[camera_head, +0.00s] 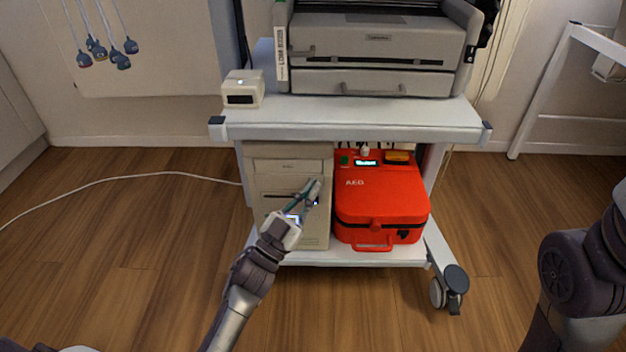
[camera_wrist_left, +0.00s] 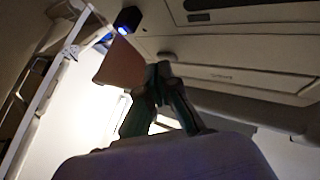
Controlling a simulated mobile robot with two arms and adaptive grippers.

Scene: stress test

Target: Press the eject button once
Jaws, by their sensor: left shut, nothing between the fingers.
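A beige computer tower (camera_head: 290,225) stands on the lower shelf of a white cart, with a dark drive slot across its upper front. My left gripper (camera_head: 314,190) is shut and empty, in front of the right part of the tower's front. A small blue glow shows beside its fingers. In the left wrist view the closed fingertips (camera_wrist_left: 158,70) are in front of a beige panel (camera_wrist_left: 225,75). I cannot tell whether they touch it. I cannot make out the eject button; the fingers may hide it. My right gripper is out of view; only part of that arm shows.
A red AED case (camera_head: 380,200) sits right of the tower on the lower shelf (camera_head: 340,256). The cart's top (camera_head: 350,118) overhangs both and holds a printer (camera_head: 378,50) and a small white box (camera_head: 243,88). Open wooden floor (camera_head: 130,250) lies left.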

